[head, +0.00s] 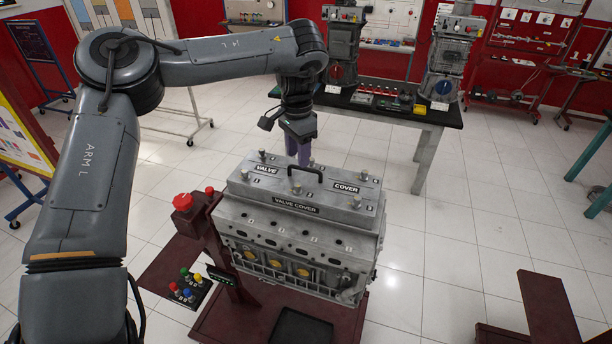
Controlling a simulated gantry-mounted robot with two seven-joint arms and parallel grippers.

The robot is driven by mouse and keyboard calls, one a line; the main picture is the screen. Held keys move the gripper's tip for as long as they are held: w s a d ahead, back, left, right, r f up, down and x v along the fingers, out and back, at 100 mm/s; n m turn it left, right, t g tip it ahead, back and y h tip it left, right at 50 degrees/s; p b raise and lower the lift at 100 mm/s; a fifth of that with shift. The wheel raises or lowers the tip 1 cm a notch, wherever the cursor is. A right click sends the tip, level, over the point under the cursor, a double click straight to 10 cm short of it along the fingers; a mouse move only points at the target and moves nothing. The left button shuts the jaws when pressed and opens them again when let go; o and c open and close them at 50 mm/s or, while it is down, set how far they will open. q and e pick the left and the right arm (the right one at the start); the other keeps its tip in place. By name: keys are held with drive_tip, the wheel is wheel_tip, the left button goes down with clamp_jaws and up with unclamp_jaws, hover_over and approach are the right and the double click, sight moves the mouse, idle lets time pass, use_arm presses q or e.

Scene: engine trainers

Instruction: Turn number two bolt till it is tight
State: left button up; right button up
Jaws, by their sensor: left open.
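The grey valve cover (330,199) lies on top of the engine block (290,234), with a black handle in its middle. Several silver bolts stand along its edges. One is the back middle bolt (311,161); others are the back left bolt (262,154) and the front middle bolt (297,190). The small number labels are too small to read, so I cannot tell which bolt is number two. My left gripper (298,154) points down with purple fingers, open, close to the back middle bolt. I cannot tell whether it touches the bolt. My right gripper is out of view.
The engine stands on a dark red stand with a red button (182,202) and a small panel of coloured buttons (187,288) at its left. A black tray (302,328) is in front. A table (440,116) with engine parts stands behind. The tiled floor to the right is mostly clear.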

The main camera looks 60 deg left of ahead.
sight(297, 185)
use_arm(q)
drive_tip(key=f, duration=0.9)
drive_tip(key=shift+s+f+p, duration=0.2)
drive_tip(key=shift+f+p, duration=0.1)
drive_tip(key=shift+p, duration=0.05)
drive_tip(key=shift+c, duration=0.4)
clamp_jaws()
